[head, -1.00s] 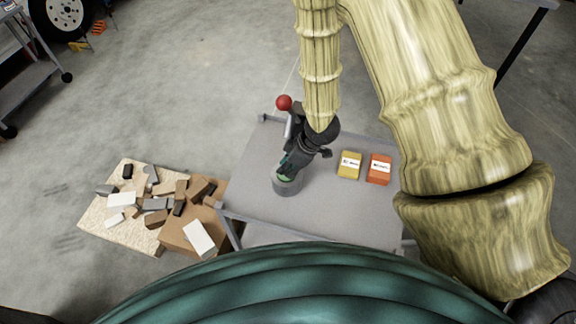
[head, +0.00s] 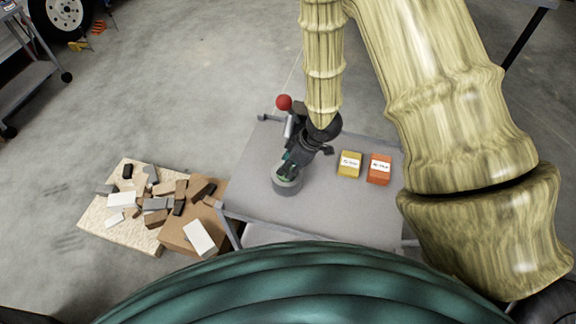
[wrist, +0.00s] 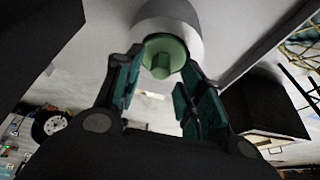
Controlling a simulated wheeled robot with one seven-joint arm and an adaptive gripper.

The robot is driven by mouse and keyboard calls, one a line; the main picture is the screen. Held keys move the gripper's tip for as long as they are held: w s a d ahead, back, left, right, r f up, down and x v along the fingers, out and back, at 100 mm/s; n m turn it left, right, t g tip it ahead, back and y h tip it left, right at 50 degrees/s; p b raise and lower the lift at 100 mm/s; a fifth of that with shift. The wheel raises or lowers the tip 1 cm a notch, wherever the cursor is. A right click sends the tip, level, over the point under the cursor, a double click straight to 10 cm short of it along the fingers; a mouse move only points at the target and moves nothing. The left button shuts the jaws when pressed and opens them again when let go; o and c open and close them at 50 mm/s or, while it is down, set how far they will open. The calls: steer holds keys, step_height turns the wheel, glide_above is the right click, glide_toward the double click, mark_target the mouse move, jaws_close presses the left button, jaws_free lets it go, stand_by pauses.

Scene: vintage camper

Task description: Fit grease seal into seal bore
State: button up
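The grease seal (wrist: 164,58) is a green disc with a short stub pointing toward my gripper. It sits at the open end of the grey cylindrical hub (wrist: 160,16), in the seal bore; how deep it sits cannot be told. The hub (head: 287,187) stands upright on the table in the head view, its top partly hidden by my gripper. My gripper (head: 288,168) is just above the hub, tilted. In the wrist view, my gripper (wrist: 163,76) has its teal fingers spread on either side of the stub, with gaps to it.
The grey table (head: 250,195) has free room around the hub. A yellow box (head: 349,165) and an orange box (head: 379,169) stand to the right. A red ball-topped lever (head: 284,102) shows behind. Several blocks lie on a board (head: 110,232) at left.

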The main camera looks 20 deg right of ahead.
steer(key=p+v, duration=0.1)
steer(key=v, duration=1)
steer(key=shift+s, duration=0.1)
